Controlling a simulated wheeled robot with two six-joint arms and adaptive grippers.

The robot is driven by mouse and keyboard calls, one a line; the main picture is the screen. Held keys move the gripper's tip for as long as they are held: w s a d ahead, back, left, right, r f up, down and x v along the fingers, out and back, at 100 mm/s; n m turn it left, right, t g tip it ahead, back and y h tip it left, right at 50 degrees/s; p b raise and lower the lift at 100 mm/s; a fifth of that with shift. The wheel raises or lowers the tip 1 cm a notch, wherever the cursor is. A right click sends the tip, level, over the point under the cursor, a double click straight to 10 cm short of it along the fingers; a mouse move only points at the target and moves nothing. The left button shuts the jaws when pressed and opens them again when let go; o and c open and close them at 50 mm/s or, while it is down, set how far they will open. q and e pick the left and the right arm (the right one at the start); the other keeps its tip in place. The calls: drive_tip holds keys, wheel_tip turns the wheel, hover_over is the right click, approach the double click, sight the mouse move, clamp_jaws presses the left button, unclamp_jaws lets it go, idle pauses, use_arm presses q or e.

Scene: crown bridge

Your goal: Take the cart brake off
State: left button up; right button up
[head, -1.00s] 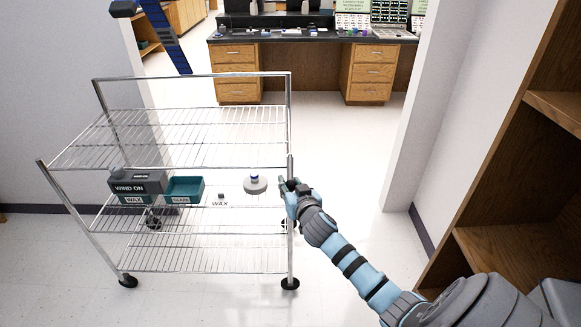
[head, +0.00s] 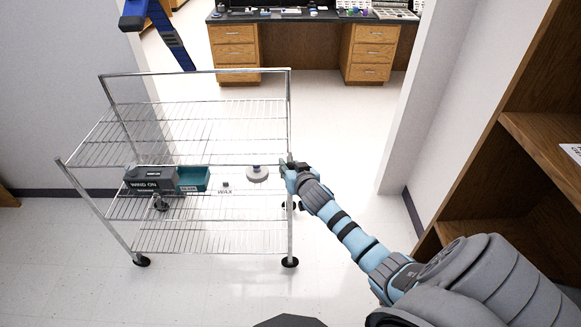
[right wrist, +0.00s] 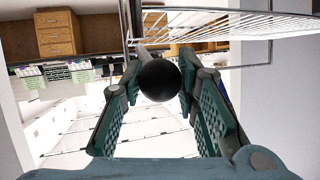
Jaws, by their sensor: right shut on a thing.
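The wire cart (head: 190,160) stands left of centre in the head view, with black feet at its posts. My right gripper (head: 288,168) is at its right front post (head: 290,225), above middle-shelf height. In the right wrist view, a black round knob (right wrist: 159,80) sits between the fingers of the right gripper (right wrist: 160,88), with a metal post just behind it. The gripper is shut on this knob. I cannot tell from the pictures whether the knob belongs to the brake. My left gripper is out of view.
The cart carries a grey "WIND ON" box (head: 145,180), a teal bin (head: 193,178) and a white round item (head: 257,174). A wooden shelf unit (head: 520,130) stands close on the right. A doorway opens onto a desk (head: 310,16). Floor (head: 345,150) right of the cart is clear.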

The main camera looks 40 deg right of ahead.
drive_tip(key=shift+r, duration=0.1)
clamp_jaws()
drive_tip(key=o, duration=1.2)
unclamp_jaws()
drive_tip(key=shift+w, duration=0.1)
drive_tip(key=shift+c, duration=0.2)
drive_tip(key=v, duration=1.2)
